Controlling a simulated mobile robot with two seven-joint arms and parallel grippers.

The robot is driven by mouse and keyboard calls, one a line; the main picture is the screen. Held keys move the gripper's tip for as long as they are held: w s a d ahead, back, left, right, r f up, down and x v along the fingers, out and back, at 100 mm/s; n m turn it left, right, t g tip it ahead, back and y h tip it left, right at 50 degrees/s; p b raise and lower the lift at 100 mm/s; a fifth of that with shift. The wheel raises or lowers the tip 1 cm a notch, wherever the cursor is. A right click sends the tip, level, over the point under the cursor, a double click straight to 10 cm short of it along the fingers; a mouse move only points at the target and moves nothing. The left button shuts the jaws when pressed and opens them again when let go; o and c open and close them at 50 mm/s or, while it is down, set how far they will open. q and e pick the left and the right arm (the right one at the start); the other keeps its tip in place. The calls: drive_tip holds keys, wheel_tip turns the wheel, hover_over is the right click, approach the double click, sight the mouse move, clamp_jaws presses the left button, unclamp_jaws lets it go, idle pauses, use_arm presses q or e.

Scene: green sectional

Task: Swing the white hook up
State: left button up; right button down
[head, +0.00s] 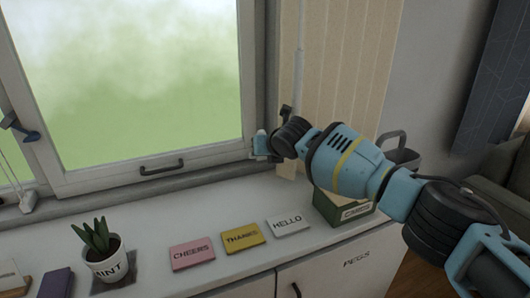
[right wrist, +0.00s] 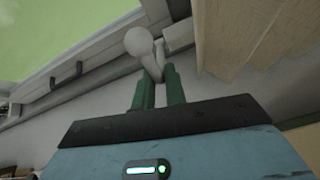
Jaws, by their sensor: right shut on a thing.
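The white hook (right wrist: 139,41) shows in the right wrist view as a pale piece with a rounded end and a narrow stem. My right gripper (right wrist: 158,80) is shut on its stem, with one green finger on each side. In the head view my right arm reaches in from the right, and my right gripper (head: 263,146) is at the lower right corner of the window frame. The hook is small there and partly hidden by my wrist. My left gripper is not in view.
The window (head: 130,80) fills the upper left, with a dark handle (head: 161,166) on its lower rail. On the white sill are a potted plant (head: 98,240), pink (head: 192,254), yellow (head: 244,238) and white (head: 288,226) cards, and a green box (head: 345,212) under my arm.

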drive_tip(key=shift+d, duration=0.15)
